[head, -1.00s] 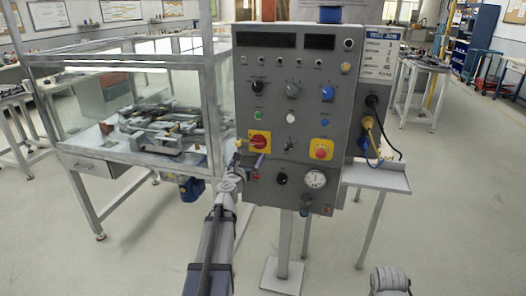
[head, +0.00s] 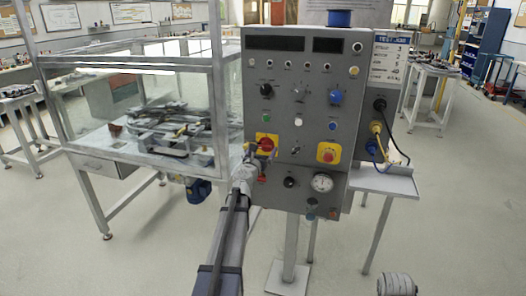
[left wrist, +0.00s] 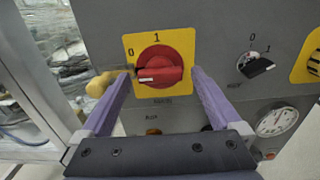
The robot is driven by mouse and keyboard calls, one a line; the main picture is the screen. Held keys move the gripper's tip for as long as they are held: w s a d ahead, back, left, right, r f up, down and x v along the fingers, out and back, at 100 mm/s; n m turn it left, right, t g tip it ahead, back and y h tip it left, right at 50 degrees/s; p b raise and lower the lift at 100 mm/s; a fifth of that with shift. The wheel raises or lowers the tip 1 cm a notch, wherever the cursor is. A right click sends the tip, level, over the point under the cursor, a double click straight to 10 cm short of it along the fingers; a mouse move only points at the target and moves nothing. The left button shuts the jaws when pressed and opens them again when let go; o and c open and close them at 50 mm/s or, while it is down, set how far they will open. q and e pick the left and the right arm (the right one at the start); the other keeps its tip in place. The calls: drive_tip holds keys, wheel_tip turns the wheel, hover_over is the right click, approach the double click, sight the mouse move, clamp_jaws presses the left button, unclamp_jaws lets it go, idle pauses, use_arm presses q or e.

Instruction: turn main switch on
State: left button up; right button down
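The main switch (head: 266,142) is a red rotary knob on a yellow plate on the grey control panel (head: 283,105). In the left wrist view the red knob (left wrist: 158,62) has a white mark pointing left, on the side of the "0"; "1" is printed above it. My left gripper (head: 259,151) is at the switch. In the left wrist view its purple fingers (left wrist: 163,73) are apart, one on each side of the knob; contact is unclear. My right gripper is not visible; a grey piece at bottom right seems part of my right arm.
A red emergency button on yellow (head: 328,152) and a black 0/1 selector (left wrist: 255,66) are right of the switch. A gauge (head: 322,183) is below. A glazed frame bench (head: 140,60) stands left, a small shelf (head: 385,180) right. Floor in front is open.

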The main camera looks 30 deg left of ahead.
use_arm(q)
drive_tip(key=c, duration=1.3)
drive_tip(key=shift+m, duration=0.3)
drive_tip(key=m, duration=0.4)
drive_tip(key=shift+m, duration=0.3)
drive_tip(key=m, duration=0.8)
drive_tip(key=shift+m, duration=2.6)
